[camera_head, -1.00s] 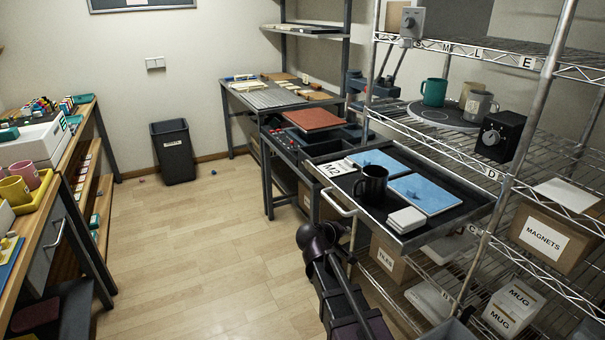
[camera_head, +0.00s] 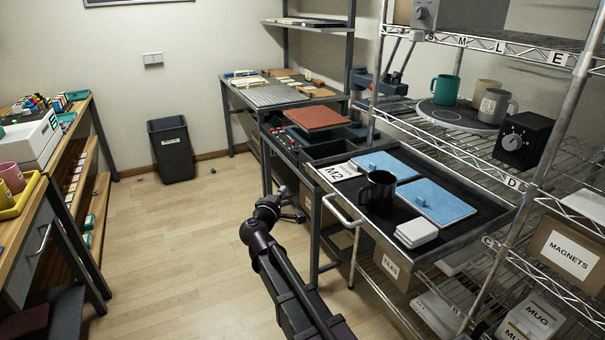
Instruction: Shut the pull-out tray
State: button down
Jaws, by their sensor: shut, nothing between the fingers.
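The pull-out tray (camera_head: 460,232) sticks out from the wire shelf on the right, dark inside with a metal rim. Its bar handle (camera_head: 341,212) is on the front edge, facing left. On the tray are a black mug (camera_head: 377,190), two blue panels (camera_head: 436,202), a white stack of square pieces (camera_head: 416,233) and a card reading M2 (camera_head: 338,172). My gripper (camera_head: 292,213) is small and dark in the picture, shut and empty. In the picture it is left of the handle and appears apart from it.
The wire shelf (camera_head: 487,238) holds a MAGNETS box (camera_head: 570,250), a teal mug (camera_head: 445,88) and a black dial box (camera_head: 522,140). A press with a red-brown plate (camera_head: 318,118) stands behind the tray.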

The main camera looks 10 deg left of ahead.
jog(key=shift+w, duration=0.1)
send_near(307, 168)
jog(key=w+a, duration=0.2)
jog(key=w, duration=0.2)
jog(key=shift+w+d+f, duration=0.1)
jog(key=shift+w+d, duration=0.5)
jog(key=shift+d, duration=0.25)
jog(key=shift+w+d, duration=0.6)
jog(key=shift+d, duration=0.25)
